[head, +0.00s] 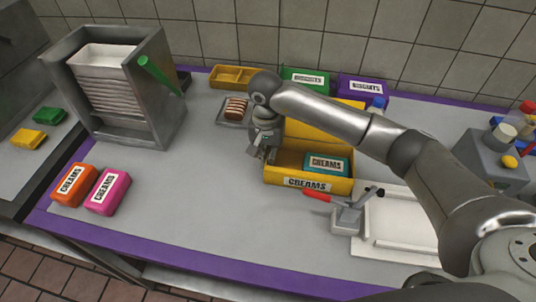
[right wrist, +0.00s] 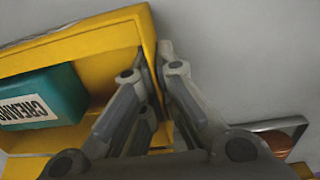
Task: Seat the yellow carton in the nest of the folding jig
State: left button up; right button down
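The yellow carton (head: 268,176), open and labelled CREAMS, stands on the grey table with its lid raised at the back and a teal pack (head: 326,164) labelled CREAMS inside. It also shows in the right wrist view (right wrist: 100,45). My right gripper (head: 264,154) is at the carton's left wall; in the right wrist view its fingers (right wrist: 155,75) lie on both sides of that wall, closed on it. The folding jig seems to be the white rimmed plate (head: 393,238) with a red-handled clamp (head: 345,218), right of the carton; my right arm covers part of it. My left gripper is out of view.
Orange (head: 73,185) and pink (head: 108,191) packs lie at the left, by a metal dispenser (head: 150,130). Behind are a small tray of biscuits (head: 235,108) and green (head: 307,79) and purple (head: 362,86) biscuit boxes. The front middle of the table is clear.

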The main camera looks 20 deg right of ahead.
jog(key=shift+f, duration=0.1)
jog(key=c, duration=1.6)
grip_release()
jog(key=shift+c, duration=0.2)
